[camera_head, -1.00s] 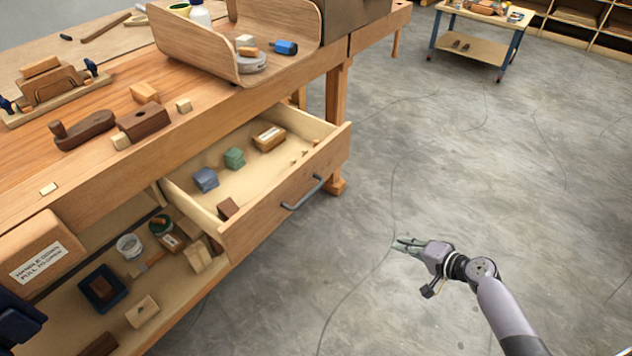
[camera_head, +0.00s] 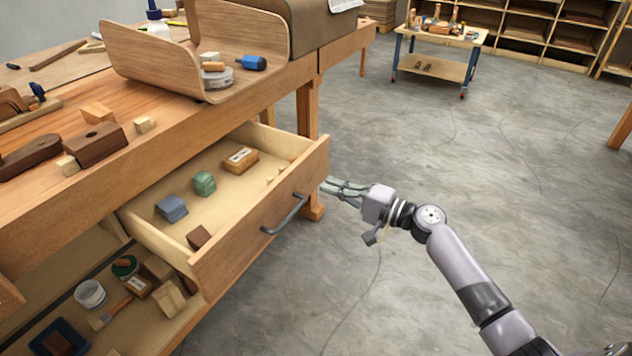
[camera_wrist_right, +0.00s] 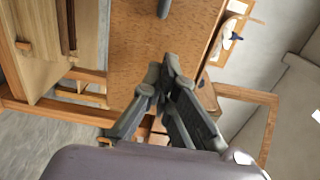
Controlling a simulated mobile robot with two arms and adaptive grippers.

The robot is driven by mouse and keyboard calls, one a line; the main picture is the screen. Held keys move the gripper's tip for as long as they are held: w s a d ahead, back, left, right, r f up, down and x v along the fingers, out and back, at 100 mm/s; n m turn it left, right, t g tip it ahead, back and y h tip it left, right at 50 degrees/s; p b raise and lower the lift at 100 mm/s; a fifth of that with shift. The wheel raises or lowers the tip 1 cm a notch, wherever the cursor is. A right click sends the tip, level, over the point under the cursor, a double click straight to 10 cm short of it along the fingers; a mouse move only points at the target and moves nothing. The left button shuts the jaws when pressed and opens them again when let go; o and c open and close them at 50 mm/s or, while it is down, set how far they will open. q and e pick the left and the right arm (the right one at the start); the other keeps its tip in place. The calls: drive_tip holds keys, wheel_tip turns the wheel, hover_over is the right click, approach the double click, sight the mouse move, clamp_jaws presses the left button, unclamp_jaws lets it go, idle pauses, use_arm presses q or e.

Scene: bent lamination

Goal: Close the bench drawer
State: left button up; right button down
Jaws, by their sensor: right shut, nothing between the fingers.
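The bench drawer (camera_head: 252,244) is pulled out of the wooden workbench (camera_head: 180,128). Its front carries a dark bar handle (camera_head: 285,215). Inside it lie a blue-grey block (camera_head: 172,208), a green block (camera_head: 204,183), a wooden block with a label (camera_head: 240,160) and some smaller pieces. My right gripper (camera_head: 326,186) is to the right of the handle, close to the right end of the drawer front in the picture. I cannot tell whether it touches. In the right wrist view its fingers (camera_wrist_right: 168,68) are together and empty. My left gripper is not in view.
A bent-wood tray (camera_head: 150,58) with a blue-handled tool stands on the bench. A lower shelf (camera_head: 190,315) under the drawer holds jars and blocks. A small cart (camera_head: 435,65) and shelving (camera_head: 545,35) stand at the back. The concrete floor (camera_head: 480,150) on the right is open.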

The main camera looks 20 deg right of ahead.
sight(306, 178)
drive_tip(key=shift+x, duration=2.35)
